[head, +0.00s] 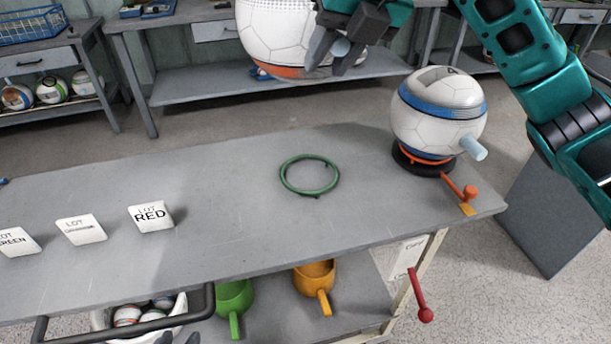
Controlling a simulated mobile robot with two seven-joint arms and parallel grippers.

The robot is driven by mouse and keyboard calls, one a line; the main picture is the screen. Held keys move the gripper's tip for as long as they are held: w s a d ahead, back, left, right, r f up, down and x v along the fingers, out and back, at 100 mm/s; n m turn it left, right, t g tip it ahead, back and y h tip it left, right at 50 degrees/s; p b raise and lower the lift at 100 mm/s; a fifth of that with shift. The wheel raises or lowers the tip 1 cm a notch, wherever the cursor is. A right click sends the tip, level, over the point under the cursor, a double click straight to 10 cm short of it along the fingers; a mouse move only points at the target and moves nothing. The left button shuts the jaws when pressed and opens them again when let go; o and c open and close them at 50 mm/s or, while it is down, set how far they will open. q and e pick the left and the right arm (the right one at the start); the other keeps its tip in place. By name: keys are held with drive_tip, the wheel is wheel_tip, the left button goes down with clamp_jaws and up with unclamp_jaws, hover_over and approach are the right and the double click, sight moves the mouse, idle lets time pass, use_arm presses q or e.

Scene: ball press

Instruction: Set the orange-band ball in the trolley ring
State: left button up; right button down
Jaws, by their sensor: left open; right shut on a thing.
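A large white ball (283,32) with an orange band low on it shows at the top, cut off by the frame edge. My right gripper (332,62) is shut on its right side and holds it up beyond the table. A green ring (283,172) lies flat and empty on the grey table (235,205); I cannot tell whether it is the trolley ring. My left gripper (178,338) shows only as dark fingertips at the bottom edge, open, in front of the table.
A blue-band ball (435,125) with a light peg sits on a dark base with an orange ring at the table's right end. An orange lever (470,192) is beside it. White lot blocks (152,218) stand at left. A black bar (120,324) crosses the lower left.

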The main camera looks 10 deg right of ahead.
drive_tip(key=shift+s+f, duration=0.1)
wheel_tip(320, 180, down, 20)
drive_tip(key=b, duration=0.4)
drive_tip(key=shift+r, duration=0.2)
drive_tip(key=shift+f+b, duration=0.35)
drive_tip(key=shift+f, duration=0.1)
drive_tip(key=c, duration=0.8)
unclamp_jaws()
